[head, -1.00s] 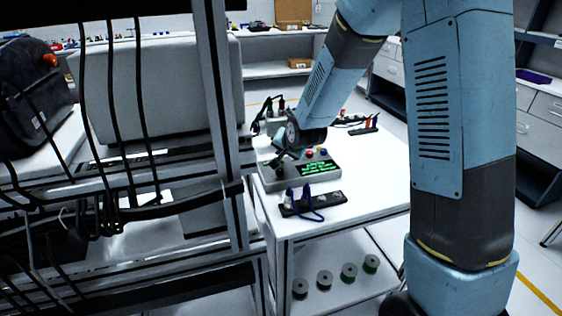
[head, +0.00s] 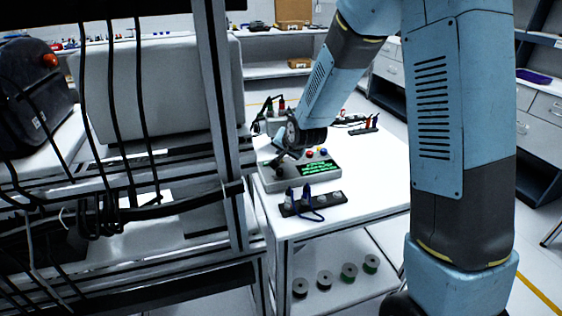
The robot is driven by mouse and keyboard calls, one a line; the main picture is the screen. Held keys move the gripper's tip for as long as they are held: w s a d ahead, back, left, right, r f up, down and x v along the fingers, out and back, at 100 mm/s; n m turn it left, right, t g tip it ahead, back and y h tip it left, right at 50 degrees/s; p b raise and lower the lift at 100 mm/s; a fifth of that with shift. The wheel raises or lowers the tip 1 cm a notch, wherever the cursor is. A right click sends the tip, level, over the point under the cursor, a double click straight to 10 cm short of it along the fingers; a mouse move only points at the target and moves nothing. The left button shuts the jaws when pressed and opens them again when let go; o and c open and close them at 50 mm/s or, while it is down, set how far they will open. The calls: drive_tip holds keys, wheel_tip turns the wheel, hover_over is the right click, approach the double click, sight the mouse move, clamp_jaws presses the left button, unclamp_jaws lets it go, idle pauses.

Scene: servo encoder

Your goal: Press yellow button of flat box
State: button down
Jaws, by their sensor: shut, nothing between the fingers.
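The flat box (head: 325,179) is grey and lies on the white cart top, with a dark display showing green text. A red button (head: 309,154) and a blue button (head: 323,151) show on its upper face. I cannot make out the yellow button; my arm's end covers the box's left part. My gripper (head: 279,161) is shut and empty, pointing down over the left part of the box. Whether its tips touch the box is too small to tell.
A black strip (head: 325,203) with blue-handled plugs and a cable lies in front of the box. Another strip (head: 364,131) with red plugs lies behind right. A metal frame (head: 222,120) with hanging black cables stands close on the left. The cart's right top is clear.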

idle(0.7)
drive_tip(key=shift+s+f, duration=0.1)
drive_tip(key=shift+f, duration=0.3)
drive_tip(key=shift+f, duration=0.4)
idle(0.9)
drive_tip(key=shift+r, duration=0.85)
drive_tip(key=shift+r, duration=2.55)
